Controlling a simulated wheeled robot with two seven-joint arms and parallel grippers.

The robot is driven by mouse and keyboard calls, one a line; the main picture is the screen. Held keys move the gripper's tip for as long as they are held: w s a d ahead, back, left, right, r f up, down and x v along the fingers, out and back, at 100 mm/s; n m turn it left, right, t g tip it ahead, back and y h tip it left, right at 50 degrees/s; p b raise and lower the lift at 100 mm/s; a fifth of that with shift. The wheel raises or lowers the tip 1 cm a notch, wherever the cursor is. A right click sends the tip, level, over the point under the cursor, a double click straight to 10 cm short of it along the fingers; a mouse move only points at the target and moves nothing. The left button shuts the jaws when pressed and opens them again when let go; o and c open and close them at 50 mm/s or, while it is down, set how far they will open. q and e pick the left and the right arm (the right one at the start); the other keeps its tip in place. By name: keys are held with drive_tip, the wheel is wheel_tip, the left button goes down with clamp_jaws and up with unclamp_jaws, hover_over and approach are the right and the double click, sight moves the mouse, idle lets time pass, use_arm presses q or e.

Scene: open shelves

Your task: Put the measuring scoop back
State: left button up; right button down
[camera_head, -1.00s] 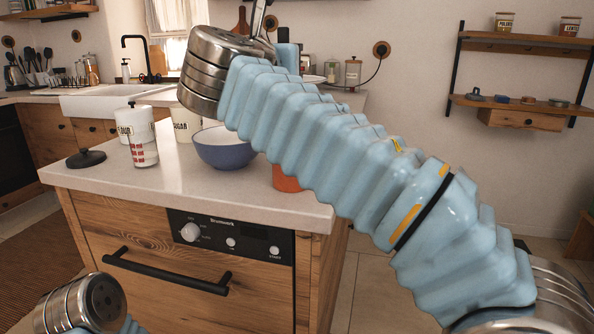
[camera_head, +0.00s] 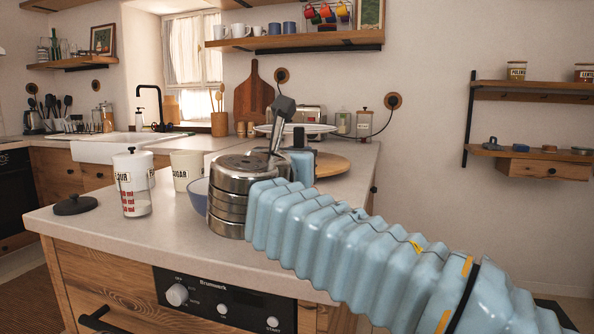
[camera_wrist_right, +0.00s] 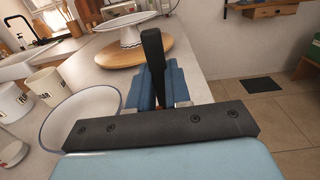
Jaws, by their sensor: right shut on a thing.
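My right gripper (camera_head: 300,152) is raised over the island worktop and shut on a dark, upright handle. I take this handle to be the measuring scoop (camera_head: 284,108). It also stands up between the blue fingers in the right wrist view (camera_wrist_right: 153,55); its lower part is hidden by the gripper. A white FLOUR canister (camera_head: 128,164) stands at the left of the worktop, with a clear container with red marks (camera_head: 138,203) in front of it. A dark lid with a knob (camera_head: 75,205) lies beside them. My left gripper is out of view.
A SUGAR canister (camera_head: 186,172) and a blue-and-white bowl (camera_wrist_right: 72,122) stand between my right gripper and the FLOUR canister. A white stand (camera_wrist_right: 130,32) on a round wooden board (camera_wrist_right: 125,56) is behind. Wall shelves (camera_head: 530,155) are at the right.

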drive_tip(key=shift+f, duration=0.3)
drive_tip(key=c, duration=1)
unclamp_jaws()
drive_tip(key=shift+s, duration=0.1)
drive_tip(key=v, duration=1.2)
drive_tip(key=shift+r+b, duration=0.1)
drive_tip(key=shift+b, duration=0.3)
